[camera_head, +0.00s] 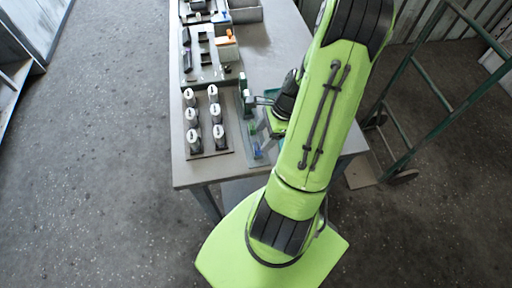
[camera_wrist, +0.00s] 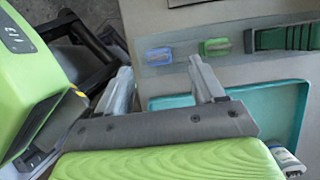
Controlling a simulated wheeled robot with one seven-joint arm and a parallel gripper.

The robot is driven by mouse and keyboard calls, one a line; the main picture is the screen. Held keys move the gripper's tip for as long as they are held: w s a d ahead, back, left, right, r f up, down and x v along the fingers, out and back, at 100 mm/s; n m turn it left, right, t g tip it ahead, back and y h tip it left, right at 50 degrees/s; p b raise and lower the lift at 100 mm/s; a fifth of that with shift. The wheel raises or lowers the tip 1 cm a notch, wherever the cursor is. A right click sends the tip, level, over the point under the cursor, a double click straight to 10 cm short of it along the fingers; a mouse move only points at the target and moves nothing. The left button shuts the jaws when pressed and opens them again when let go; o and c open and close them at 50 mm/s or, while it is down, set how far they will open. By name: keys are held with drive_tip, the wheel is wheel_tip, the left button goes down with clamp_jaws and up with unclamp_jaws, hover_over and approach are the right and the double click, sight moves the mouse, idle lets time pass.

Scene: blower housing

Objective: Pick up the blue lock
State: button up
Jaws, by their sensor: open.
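The blue lock (camera_wrist: 158,57) lies on a grey strip in the wrist view, just beyond the gap between my fingers; it also shows near the table's front right in the head view (camera_head: 257,151). A green lock (camera_wrist: 215,47) lies beside it on the same strip, also visible in the head view (camera_head: 251,128). My gripper (camera_wrist: 163,78) is open, with nothing between its two grey fingers. Its fingertips appear apart from the blue lock. In the head view my arm partly hides the gripper.
A teal tray (camera_wrist: 268,92) lies close below the strip. A green-and-black item (camera_wrist: 285,37) lies right of the green lock. A dark tray (camera_head: 208,152) holds several white-topped cylinders. A green-framed cart (camera_head: 398,78) stands right of the grey table (camera_head: 262,45).

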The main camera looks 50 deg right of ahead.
sight(258, 144)
drive_tip(key=x, duration=0.5)
drive_tip(key=shift+s+a+f, duration=0.15)
drive_tip(key=shift+a, duration=0.05)
drive_tip(key=shift+f, duration=0.35)
drive_tip(key=shift+r, duration=0.1)
drive_tip(key=shift+c, duration=0.8)
drive_tip(key=c, duration=0.7)
